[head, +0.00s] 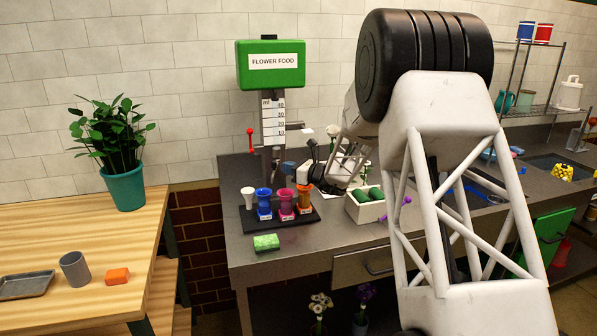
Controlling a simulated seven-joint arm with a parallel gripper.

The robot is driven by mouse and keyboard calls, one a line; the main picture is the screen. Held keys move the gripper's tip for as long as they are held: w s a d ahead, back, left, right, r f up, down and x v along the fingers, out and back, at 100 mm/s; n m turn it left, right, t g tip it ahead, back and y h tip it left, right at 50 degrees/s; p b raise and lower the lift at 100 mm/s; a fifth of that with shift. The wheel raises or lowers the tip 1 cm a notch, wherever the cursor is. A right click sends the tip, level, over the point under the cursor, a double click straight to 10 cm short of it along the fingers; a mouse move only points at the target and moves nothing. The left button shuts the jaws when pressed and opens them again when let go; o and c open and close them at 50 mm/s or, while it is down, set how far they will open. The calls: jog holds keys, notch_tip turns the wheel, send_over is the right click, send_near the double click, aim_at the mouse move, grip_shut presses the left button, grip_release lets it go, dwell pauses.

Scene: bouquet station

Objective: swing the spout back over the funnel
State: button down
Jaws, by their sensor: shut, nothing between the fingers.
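The flower food dispenser (270,64) has a green tank above a marked measuring column (273,118), with a red-knobbed lever (250,140) at its left. A dark grey upright part (276,160), possibly the spout, shows below the column; its direction is unclear. A white funnel-shaped piece (248,196) stands at the left end of the black tray (300,222), apart from that part. My gripper (305,172) is shut and empty, just right of the dispenser's lower part and above the tray. A small blue piece (289,167) shows beside its tip; whether they touch is unclear.
Blue (264,203), magenta (286,203) and orange (304,199) vessels stand in the tray. A white box with green contents (366,208) stands to the right. My arm hides much of the counter's right side.

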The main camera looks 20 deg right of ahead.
aim_at(274, 167)
jog(key=shift+x, duration=1.15)
jog(key=shift+w+a+m+t+h, duration=0.2)
jog(key=shift+a+m+t+h, duration=1.2)
jog(key=shift+h, duration=0.4)
jog(key=w+a, duration=0.4)
jog(key=a, duration=0.1)
jog(key=shift+w+a, duration=0.25)
jog(key=shift+w, duration=0.05)
